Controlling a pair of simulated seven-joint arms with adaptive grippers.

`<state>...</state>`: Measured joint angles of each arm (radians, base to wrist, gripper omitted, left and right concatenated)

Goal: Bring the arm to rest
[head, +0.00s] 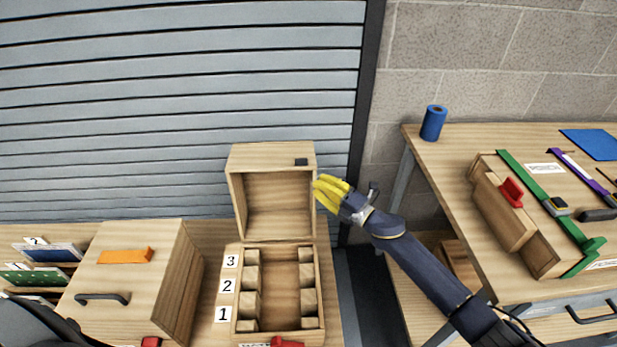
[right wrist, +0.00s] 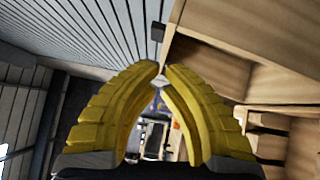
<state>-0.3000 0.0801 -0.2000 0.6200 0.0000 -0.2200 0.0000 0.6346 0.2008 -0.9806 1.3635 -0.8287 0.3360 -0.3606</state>
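My right gripper (head: 315,187) has yellow fingers. In the head view it is in the air beside the right edge of the raised lid (head: 270,150) of a wooden box. In the right wrist view the gripper (right wrist: 161,69) has its fingertips almost together, with nothing seen held between them. The lid (right wrist: 240,70) shows there on the right, with its small black tab (right wrist: 157,32) beyond the tips. I cannot tell whether a finger touches the lid. My left gripper is not in view.
The open box (head: 324,318) has numbered rows of wooden blocks. A closed wooden case (head: 130,235) with an orange strip stands left. The right bench (head: 455,150) holds a blue roll (head: 433,123) and a wooden tray with a red handle (head: 511,192). A shutter stands behind.

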